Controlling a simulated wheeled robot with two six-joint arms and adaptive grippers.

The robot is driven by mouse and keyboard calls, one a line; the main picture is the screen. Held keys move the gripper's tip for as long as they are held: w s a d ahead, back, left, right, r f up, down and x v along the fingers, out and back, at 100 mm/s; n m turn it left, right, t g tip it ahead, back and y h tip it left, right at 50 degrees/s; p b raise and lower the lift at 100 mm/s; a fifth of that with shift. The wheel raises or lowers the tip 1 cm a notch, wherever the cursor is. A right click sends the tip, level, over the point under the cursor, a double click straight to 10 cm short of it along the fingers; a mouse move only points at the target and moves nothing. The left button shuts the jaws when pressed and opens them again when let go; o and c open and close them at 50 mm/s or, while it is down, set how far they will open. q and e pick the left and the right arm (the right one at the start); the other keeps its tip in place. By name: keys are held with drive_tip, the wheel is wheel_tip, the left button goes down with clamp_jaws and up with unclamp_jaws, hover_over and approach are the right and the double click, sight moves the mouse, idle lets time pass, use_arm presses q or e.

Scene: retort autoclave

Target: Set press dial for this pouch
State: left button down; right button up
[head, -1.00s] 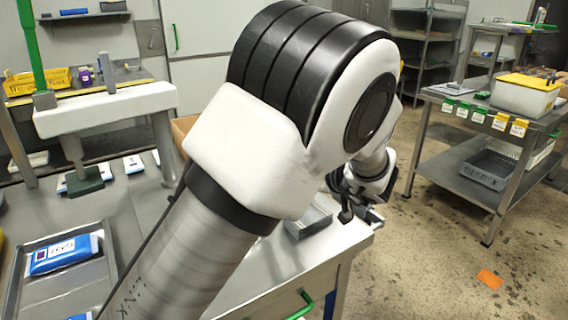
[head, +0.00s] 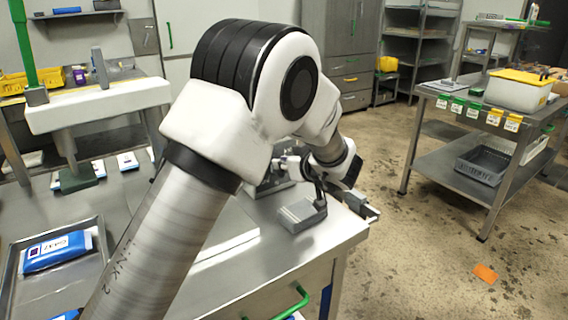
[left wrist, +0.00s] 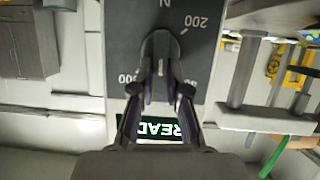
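A blue pouch with a white label (head: 58,250) lies in a metal tray (head: 100,283) at lower left. A lit display (left wrist: 158,130) reading "READ" is partly hidden by the fingers. My right gripper is not in view.
A small grey box (head: 302,214) sits near the metal table's right end. A white press-like beam on a post (head: 98,105) stands at left. A steel cart (head: 455,150) with tagged bins is at right. Open floor lies between.

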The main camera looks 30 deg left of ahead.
use_arm(q)
drive_tip(key=shift+f, duration=0.1)
drive_tip(key=n+t+b, duration=0.1)
drive_tip(key=n+b, duration=0.1)
drive_tip(key=s+n+t+b, duration=0.1)
drive_tip(key=n+b, duration=0.1)
drive_tip(key=b, duration=0.1)
drive_tip(key=n+t+b, duration=0.1)
drive_tip(key=b, duration=0.2)
drive_tip(key=shift+s+a+f+n+t+h, duration=0.2)
drive_tip(key=shift+a+f+n+t+h, duration=0.1)
drive_tip(key=shift+a+n+t+h, duration=0.1)
drive_tip(key=shift+r, duration=0.1)
idle(0.5)
drive_tip(key=c, duration=1.2)
unclamp_jaws()
drive_tip(key=shift+o, duration=0.2)
drive_tip(key=v, duration=0.7)
drive_tip(key=shift+d, duration=0.15)
